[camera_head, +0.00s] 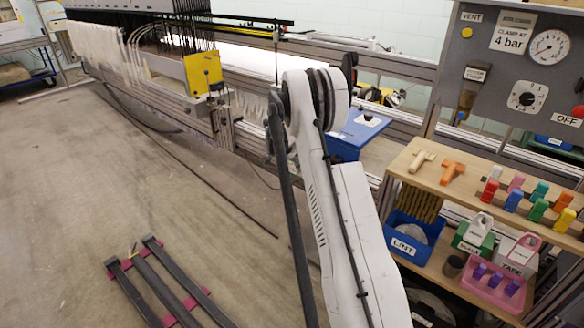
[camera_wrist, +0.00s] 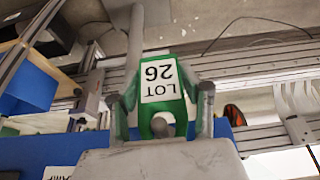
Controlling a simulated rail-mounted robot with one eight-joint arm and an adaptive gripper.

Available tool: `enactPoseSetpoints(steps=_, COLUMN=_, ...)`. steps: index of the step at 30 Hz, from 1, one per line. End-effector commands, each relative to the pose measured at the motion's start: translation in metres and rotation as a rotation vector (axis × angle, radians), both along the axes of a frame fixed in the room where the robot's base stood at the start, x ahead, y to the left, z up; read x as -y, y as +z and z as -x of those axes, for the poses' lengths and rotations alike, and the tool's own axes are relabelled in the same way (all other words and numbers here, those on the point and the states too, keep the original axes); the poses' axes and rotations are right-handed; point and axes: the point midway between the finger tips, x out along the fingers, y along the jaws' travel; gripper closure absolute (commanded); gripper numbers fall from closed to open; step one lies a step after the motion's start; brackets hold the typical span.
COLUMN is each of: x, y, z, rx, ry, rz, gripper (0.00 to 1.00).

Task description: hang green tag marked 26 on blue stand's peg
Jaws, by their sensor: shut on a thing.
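The green tag (camera_wrist: 174,113) carries a white label reading "LOT 26", upside down in the wrist view. My gripper (camera_wrist: 160,98) is shut on it, with a grey finger at each side. A grey rounded piece shows in the opening of the tag; I cannot tell whether it is a peg. In the head view the blue stand (camera_head: 350,142) is by the machine rail, just right of my arm, with a small white and dark detail on top. Blue surface (camera_wrist: 88,152) shows below the tag in the wrist view. My gripper and the tag are hidden in the head view.
Right of my arm, a wooden shelf (camera_head: 425,178) holds coloured tags or clips. Below are a blue "LINT" bin (camera_head: 408,243) and a pink tray (camera_head: 490,288). A grey panel (camera_head: 530,60) stands behind. The floor at left is mostly open, with a dark-barred rack (camera_head: 160,290).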

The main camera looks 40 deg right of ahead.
Motion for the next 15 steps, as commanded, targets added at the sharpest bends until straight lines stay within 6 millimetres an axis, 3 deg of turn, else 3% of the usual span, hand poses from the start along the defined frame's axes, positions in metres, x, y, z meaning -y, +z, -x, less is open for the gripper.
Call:
enactPoseSetpoints(steps=14, x=-0.0001, y=0.0002, z=-0.0001, rx=0.0, ry=0.0, rz=0.0, gripper=0.82)
enactPoseSetpoints(steps=15, x=-0.0001, y=0.0002, z=-0.0001, rx=0.0, ry=0.0, rz=0.0, gripper=0.58)
